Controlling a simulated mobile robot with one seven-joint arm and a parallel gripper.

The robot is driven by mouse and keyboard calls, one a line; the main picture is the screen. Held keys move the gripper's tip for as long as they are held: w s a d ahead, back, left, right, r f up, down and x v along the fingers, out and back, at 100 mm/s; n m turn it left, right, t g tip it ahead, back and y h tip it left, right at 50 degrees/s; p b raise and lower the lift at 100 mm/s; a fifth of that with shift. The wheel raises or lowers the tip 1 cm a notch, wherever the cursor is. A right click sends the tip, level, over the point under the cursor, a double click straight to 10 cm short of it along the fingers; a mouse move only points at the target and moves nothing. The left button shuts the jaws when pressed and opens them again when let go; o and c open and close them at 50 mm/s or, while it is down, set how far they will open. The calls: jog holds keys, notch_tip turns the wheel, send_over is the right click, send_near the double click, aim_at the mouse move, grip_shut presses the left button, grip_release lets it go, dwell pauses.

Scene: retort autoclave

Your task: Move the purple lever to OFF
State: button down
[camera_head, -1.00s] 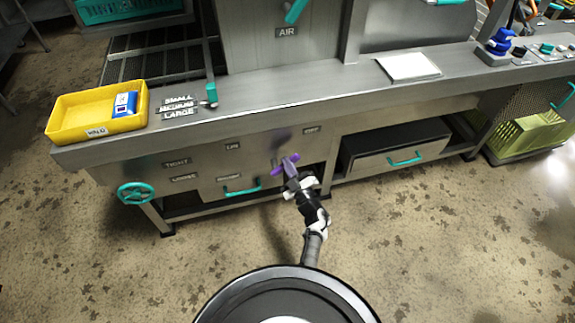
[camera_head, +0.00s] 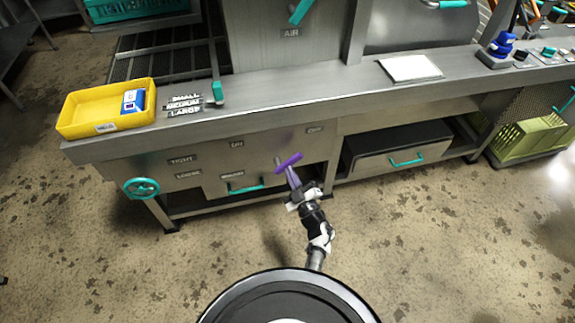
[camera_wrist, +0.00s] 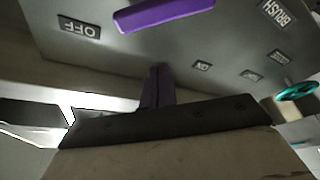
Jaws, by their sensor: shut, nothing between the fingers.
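The purple lever (camera_head: 288,162) is on the grey front panel below the counter, its bar slanting up to the right. The OFF label (camera_head: 315,128) is up and right of it, and the ON label (camera_head: 237,144) is up and left. In the wrist view the lever's bar (camera_wrist: 163,12) crosses the top, between the OFF label (camera_wrist: 79,27) and the ON label (camera_wrist: 202,66), with writing inverted. I cannot tell its exact setting. My gripper (camera_head: 293,177) is shut and empty, just below the lever. In the wrist view its purple fingers (camera_wrist: 158,72) appear apart from the bar.
A teal handwheel (camera_head: 141,188) and a drawer with a teal handle (camera_head: 246,189) are left of the lever. Another teal-handled drawer (camera_head: 407,161) is at right. The counter edge overhangs the panel. The floor around my base is clear.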

jog(key=shift+v, duration=2)
jog(key=shift+s+r, duration=0.1)
jog(key=shift+r, duration=0.05)
